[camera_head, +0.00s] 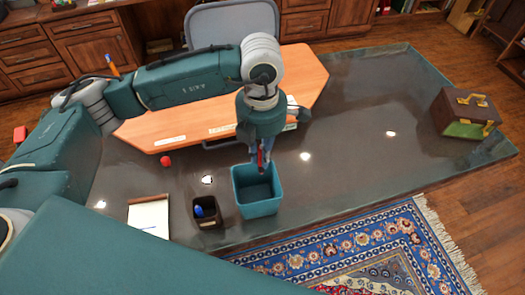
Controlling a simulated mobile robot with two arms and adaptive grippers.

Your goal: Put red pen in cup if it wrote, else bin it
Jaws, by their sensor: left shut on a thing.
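My left gripper (262,160) is shut on the red pen (260,157) and holds it over the teal bin (258,207). The pen points down at the back part of the bin's opening. The dark cup (207,213) stands to the left of the bin with something blue in it. A notepad (149,217) lies left of the cup; any mark on its page is too small to tell. My right gripper is not in view.
A small red ball-like thing (166,161) lies on the dark glossy table (350,155). A brown case (466,113) stands at the far right. An orange wooden board (195,112) with labels lies behind the bin. The table's right middle is clear.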

